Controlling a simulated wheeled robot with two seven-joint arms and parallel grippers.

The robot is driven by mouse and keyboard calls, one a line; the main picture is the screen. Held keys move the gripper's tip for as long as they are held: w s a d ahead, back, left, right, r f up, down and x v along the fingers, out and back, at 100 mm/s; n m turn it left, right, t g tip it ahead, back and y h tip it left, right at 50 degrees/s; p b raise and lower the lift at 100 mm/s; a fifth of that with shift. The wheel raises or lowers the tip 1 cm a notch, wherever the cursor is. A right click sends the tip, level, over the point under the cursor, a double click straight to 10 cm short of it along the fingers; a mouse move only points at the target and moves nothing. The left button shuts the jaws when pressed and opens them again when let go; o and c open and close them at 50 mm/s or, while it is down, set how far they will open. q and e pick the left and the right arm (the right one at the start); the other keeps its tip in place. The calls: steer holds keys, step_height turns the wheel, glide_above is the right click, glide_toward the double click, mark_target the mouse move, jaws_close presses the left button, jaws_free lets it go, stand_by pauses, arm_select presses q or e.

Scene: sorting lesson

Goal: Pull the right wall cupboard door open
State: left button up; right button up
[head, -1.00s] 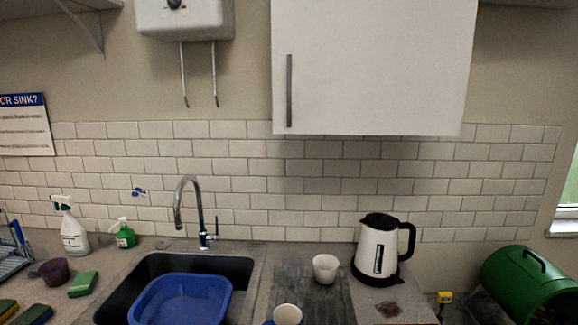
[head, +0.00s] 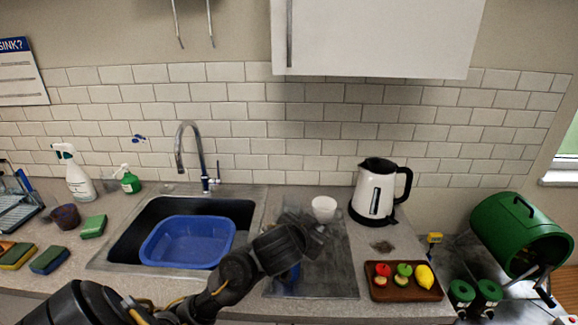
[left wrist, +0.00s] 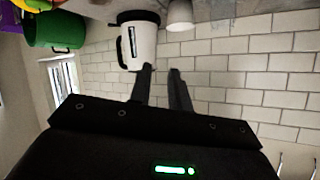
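The white wall cupboard door (head: 385,38) is at the top of the head view, its upper part cut off by the frame. It looks shut. Its vertical grey handle (head: 289,35) runs along the left edge, with only the lower part in view. My left gripper (head: 320,232) is well below the cupboard, over the dark drainer beside the sink, and apart from the handle. In the left wrist view its two fingers (left wrist: 160,72) are apart with nothing between them. The cupboard is not clear in that view. My right gripper is in neither view.
A white kettle (head: 377,192) and white cup (head: 324,209) stand near my left gripper. A blue mug (head: 291,278) is partly hidden behind my arm. A blue basin (head: 187,242) sits in the sink. A brown tray (head: 405,294) holds food pieces. The tiled wall below the cupboard is clear.

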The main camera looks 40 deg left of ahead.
arm_select(q)
steer(key=w+a+r+n+t+y, duration=0.1)
steer(key=w+a+r+t, duration=0.1)
steer(key=r, duration=0.6)
steer(key=w+a+r+n+t+y, duration=0.1)
steer(key=a+r, duration=0.1)
steer(key=r, duration=0.6)
steer(key=w+a+r+n+t+y, duration=0.1)
steer(key=w+a+r+t, duration=0.1)
steer(key=r, duration=0.7)
steer(key=n+t+y+b, duration=0.3)
steer(key=y+b, duration=0.1)
steer(key=b, duration=0.1)
glide_toward(289, 23)
steer(key=shift+x, duration=3.85)
steer(key=shift+w+a+r, duration=0.2)
steer(key=shift+w+r, duration=0.1)
steer(key=shift+x, duration=1.05)
steer(key=shift+f, duration=0.1)
jaws_close()
